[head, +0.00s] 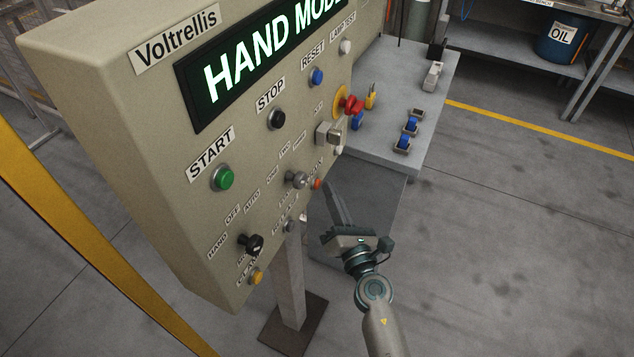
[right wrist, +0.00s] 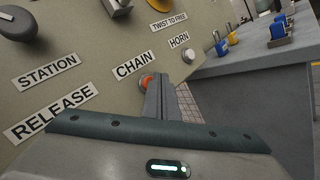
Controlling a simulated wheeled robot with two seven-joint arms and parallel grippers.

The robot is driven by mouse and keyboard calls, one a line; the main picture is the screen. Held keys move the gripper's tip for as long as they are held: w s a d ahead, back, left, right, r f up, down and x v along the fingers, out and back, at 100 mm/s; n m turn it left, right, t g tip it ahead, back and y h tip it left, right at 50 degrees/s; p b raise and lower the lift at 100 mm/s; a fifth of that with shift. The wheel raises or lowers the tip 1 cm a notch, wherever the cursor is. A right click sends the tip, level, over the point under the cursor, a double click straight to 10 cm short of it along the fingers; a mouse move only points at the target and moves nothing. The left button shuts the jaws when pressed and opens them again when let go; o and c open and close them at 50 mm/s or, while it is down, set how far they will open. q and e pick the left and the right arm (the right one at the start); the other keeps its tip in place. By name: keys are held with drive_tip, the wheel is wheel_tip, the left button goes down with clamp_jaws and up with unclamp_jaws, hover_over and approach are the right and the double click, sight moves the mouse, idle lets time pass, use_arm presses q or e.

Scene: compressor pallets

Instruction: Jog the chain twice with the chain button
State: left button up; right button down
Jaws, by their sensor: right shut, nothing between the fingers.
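The control panel (head: 215,240) stands at the left with its display (head: 262,60) lit "HAND MODE". The chain button is a small orange-red button (head: 317,183) low on the panel's right side. In the right wrist view the chain button (right wrist: 145,82) sits just below the "CHAIN" label (right wrist: 134,65), partly hidden by my fingers. My right gripper (head: 331,188) is shut and empty, its fingertips beside the chain button. I cannot tell whether they touch it. My left gripper is not in view.
Near the chain button are a white horn button (right wrist: 188,55), the station knob (head: 298,180) and the red emergency stop (head: 352,105). A green start button (head: 222,178) and a black mode selector (head: 250,243) are further left. A grey table (head: 428,130) stands behind. The floor at right is clear.

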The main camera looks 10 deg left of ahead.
drive_tip(key=shift+w+a, duration=0.1)
drive_tip(key=shift+a, duration=0.25)
idle(0.5)
drive_tip(key=shift+d, duration=0.2)
drive_tip(key=shift+s+d, duration=0.3)
drive_tip(key=shift+d, duration=0.4)
drive_tip(key=shift+d, duration=0.15)
drive_tip(key=shift+s+d, duration=0.3)
drive_tip(key=shift+d, duration=0.6)
drive_tip(key=shift+s+d, duration=0.35)
drive_tip(key=shift+d, duration=0.6)
drive_tip(key=shift+s+d, duration=0.3)
drive_tip(key=shift+d, duration=0.6)
